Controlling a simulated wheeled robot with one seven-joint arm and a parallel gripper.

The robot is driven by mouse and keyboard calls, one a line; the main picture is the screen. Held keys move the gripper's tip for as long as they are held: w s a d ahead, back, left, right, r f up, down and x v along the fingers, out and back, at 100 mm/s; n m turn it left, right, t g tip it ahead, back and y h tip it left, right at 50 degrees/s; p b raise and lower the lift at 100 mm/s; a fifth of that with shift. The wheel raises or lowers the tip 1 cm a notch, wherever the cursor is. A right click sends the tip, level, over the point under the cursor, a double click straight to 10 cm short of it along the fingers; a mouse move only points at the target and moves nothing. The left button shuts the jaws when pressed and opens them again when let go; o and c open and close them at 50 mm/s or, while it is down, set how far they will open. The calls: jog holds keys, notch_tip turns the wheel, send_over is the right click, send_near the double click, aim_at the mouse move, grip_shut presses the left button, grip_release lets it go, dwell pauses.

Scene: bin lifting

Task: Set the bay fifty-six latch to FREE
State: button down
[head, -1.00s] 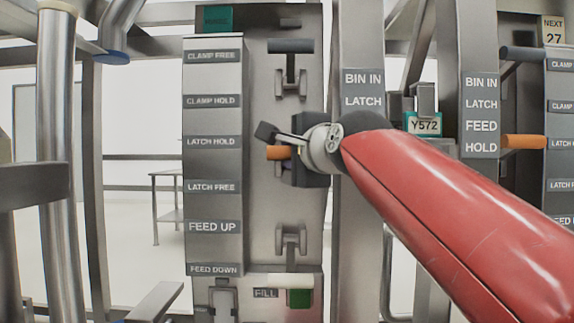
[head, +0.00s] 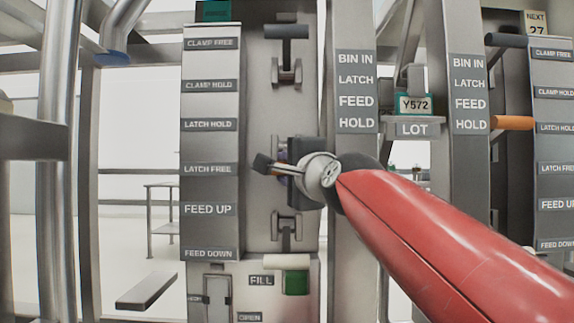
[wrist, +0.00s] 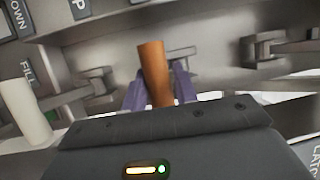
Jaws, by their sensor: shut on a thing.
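The latch lever has an orange handle (wrist: 152,72), seen in the wrist view between the purple fingers of my gripper (wrist: 158,90). My gripper is shut on this handle. In the head view my gripper (head: 284,169) is at the lever panel, and its wrist hides nearly all of the handle. It is about level with the LATCH FREE label (head: 209,170), below the LATCH HOLD label (head: 209,125). No bay number fifty-six is readable on this panel.
A dark-handled lever (head: 286,32) is above, by CLAMP FREE. A pale-handled lever (head: 287,262) is below, near FEED DOWN. A green FILL button (head: 297,282) sits under it. Another orange handle (head: 512,123) is on the right panel. Steel posts stand between.

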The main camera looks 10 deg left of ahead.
jog(key=shift+w+a+f, duration=0.1)
jog(key=shift+w+f, duration=0.25)
jog(key=shift+f, duration=0.25)
jog(key=c, duration=1.2)
grip_release()
jog(key=shift+w, duration=0.1)
jog(key=shift+o, duration=0.2)
jog(key=shift+r, duration=0.15)
jog(key=b+v, duration=0.1)
jog(key=v, duration=0.6)
jog(key=shift+s+d, duration=0.25)
jog(key=shift+s, duration=0.1)
